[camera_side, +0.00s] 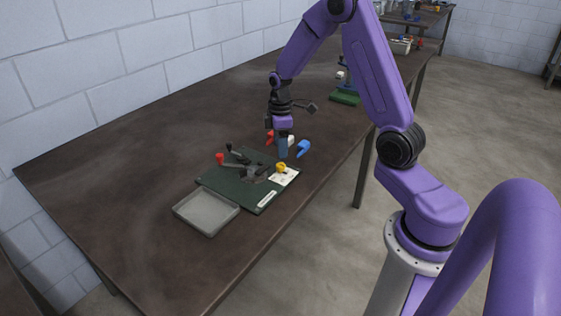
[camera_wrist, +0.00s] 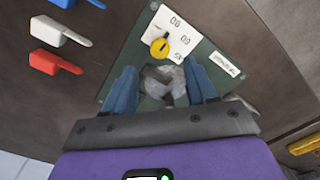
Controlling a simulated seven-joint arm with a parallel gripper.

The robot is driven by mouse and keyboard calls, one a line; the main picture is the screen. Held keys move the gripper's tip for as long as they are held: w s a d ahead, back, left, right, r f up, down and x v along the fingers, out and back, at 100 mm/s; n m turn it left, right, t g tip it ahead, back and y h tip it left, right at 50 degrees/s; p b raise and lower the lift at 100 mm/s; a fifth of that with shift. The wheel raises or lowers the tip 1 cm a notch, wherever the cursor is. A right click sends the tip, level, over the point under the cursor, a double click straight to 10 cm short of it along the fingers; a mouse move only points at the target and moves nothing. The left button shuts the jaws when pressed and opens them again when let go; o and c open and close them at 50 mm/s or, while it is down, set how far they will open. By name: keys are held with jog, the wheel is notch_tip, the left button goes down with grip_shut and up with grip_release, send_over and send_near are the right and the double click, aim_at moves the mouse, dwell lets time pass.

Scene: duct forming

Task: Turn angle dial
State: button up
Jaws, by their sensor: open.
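The angle dial (camera_side: 281,168) is a small yellow knob on a white plate (camera_wrist: 178,33) with printed figures, at one edge of the dark green base (camera_side: 248,200). My gripper (camera_side: 283,152) points down above the table beside the base. In the wrist view its two blue fingers (camera_wrist: 161,82) stand apart and hold nothing. A grey forming part (camera_wrist: 164,80) shows between them, partly hidden.
A red-knobbed lever (camera_side: 220,158) rises from the base. A grey tray (camera_side: 207,211) lies in front of the base. A red piece (camera_wrist: 52,62), a white piece (camera_wrist: 55,32) and a blue piece (camera_side: 304,148) lie close to my gripper. The table's left part is clear.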

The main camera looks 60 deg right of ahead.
aim_at(281, 164)
notch_tip(281, 164, down, 7)
jog(key=shift+r, duration=0.2)
jog(key=shift+c, duration=0.4)
jog(key=c, duration=1)
